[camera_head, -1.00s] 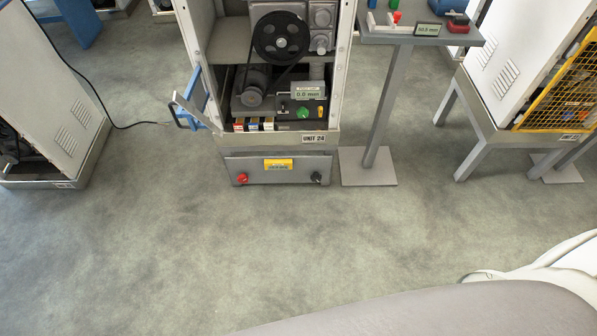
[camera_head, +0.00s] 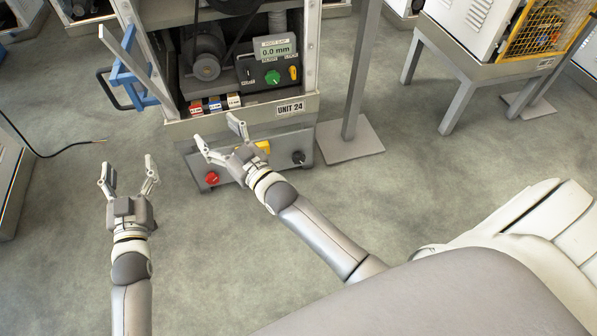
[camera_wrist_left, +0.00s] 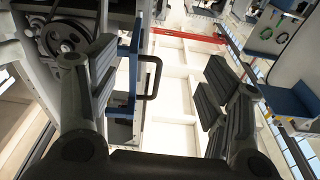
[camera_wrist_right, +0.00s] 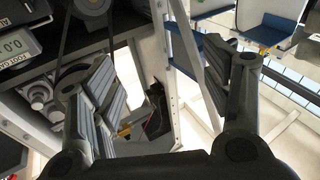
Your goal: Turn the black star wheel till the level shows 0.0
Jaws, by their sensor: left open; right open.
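A small black knob (camera_head: 298,157), probably the black star wheel, sits at the right of the low front panel under UNIT 24; its lobes are too small to make out. The display (camera_head: 277,50) on the unit's control box reads 0.0 mm; its small heading is not clearly legible. It also shows, rotated, at the left edge of the right wrist view (camera_wrist_right: 18,45). My right gripper (camera_head: 217,132) is open and empty in front of the panel, left of the black knob. My left gripper (camera_head: 127,172) is open and empty above the floor, further left.
A grey post on a plate (camera_head: 350,140) stands at the right. The front floor is clear.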

